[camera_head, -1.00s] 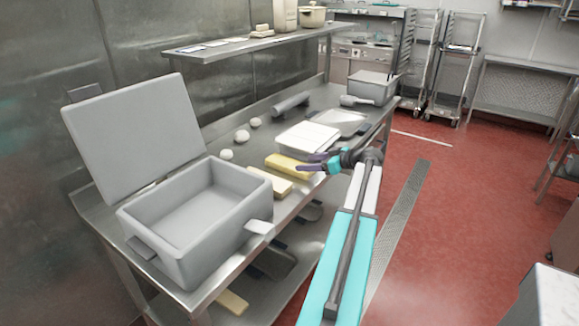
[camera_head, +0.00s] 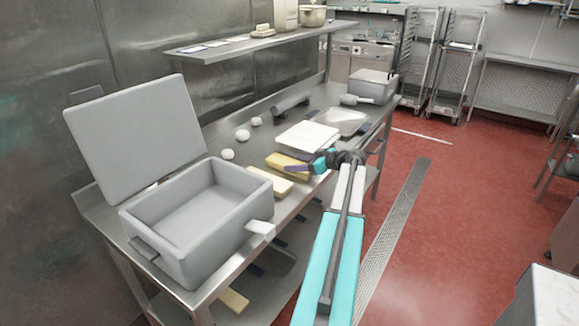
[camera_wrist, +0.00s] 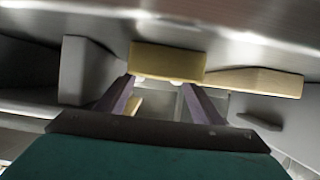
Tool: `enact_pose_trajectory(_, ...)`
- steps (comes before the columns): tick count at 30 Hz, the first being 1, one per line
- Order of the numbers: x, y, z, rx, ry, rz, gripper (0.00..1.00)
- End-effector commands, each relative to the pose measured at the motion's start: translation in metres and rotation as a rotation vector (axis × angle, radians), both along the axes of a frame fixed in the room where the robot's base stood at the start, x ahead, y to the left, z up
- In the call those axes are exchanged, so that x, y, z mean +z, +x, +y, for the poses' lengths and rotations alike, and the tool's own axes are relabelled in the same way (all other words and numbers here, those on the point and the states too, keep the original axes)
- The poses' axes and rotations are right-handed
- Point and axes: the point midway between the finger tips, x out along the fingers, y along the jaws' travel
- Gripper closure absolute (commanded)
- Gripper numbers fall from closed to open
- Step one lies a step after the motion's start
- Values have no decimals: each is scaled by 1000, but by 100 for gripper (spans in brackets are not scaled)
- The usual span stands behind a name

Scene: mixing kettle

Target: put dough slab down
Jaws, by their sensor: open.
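A yellow dough slab (camera_head: 287,163) lies near the front edge of the steel table, beside a paler slab (camera_head: 270,181). My gripper (camera_head: 297,168) reaches in from the right, low at the table edge, close to the yellow slab. In the wrist view the yellow slab (camera_wrist: 167,62) is just beyond the tips of my gripper (camera_wrist: 158,84). Its two purple fingers are spread apart, with no slab clamped between them. I cannot tell whether a fingertip touches the slab. The paler slab (camera_wrist: 262,81) shows to the right there.
A grey open box-shaped kettle (camera_head: 195,215) with a raised lid (camera_head: 135,135) stands at the table's near end. A white tray (camera_head: 307,136) lies behind the yellow slab. Small dough balls (camera_head: 242,135) and a grey box (camera_head: 371,85) are further back.

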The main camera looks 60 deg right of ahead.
Motion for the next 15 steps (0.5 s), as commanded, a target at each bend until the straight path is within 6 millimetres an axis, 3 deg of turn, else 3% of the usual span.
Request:
enact_pose_trajectory(6, -6, 15, 0, 0, 1, 0, 39)
enact_pose_trajectory(15, -7, 16, 0, -1, 0, 0, 39)
